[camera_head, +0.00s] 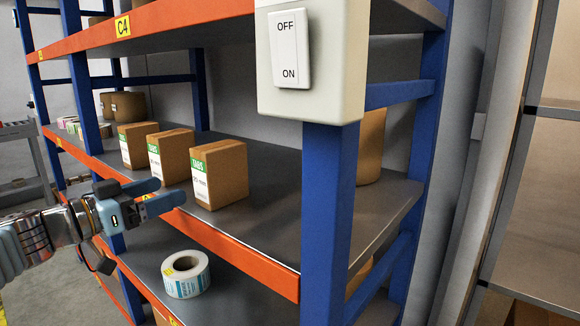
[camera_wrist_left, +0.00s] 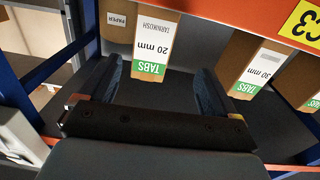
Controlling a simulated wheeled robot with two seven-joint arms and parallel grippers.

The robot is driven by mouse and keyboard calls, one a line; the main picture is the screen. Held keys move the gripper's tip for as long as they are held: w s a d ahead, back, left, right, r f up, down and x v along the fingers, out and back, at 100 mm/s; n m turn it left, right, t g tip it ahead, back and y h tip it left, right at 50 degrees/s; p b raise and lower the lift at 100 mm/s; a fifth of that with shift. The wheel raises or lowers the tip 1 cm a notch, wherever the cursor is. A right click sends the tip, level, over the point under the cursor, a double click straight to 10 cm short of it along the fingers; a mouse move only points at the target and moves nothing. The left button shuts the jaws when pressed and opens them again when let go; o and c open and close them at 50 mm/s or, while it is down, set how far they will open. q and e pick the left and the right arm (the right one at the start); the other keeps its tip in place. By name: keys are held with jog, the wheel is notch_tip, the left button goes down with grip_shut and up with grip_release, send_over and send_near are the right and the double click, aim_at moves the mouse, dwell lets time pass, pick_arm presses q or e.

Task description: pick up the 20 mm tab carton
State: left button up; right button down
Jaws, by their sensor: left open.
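The 20 mm tab carton (camera_wrist_left: 155,42) is a brown box with a white label and green TABS band. It appears upside down in the left wrist view, framed between my open left fingers (camera_wrist_left: 157,82). In the head view it appears to be the nearest, rightmost carton (camera_head: 222,175) of a row on the middle shelf. My left gripper (camera_head: 172,192) is open and empty at the shelf's front edge, left of that carton. The fingers look short of the carton, with no visible contact. My right gripper is out of view.
A 30 mm tab carton (camera_wrist_left: 260,62) stands beside the 20 mm one. The orange shelf rail (camera_head: 235,247) runs along the front edge. A blue post (camera_head: 330,215) carries a white switch (camera_head: 290,48). A label roll (camera_head: 185,274) lies on the shelf below.

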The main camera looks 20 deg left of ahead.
aim_at(199, 176)
pick_arm(q)
jog(key=x, duration=0.5)
jog(key=d+r+x, duration=0.1)
jog(key=x, duration=0.1)
jog(key=shift+d+r, duration=0.1)
jog(key=x, duration=0.6)
jog(key=shift+r, duration=0.35)
jog(key=shift+s, duration=0.1)
jog(key=c, duration=1.2)
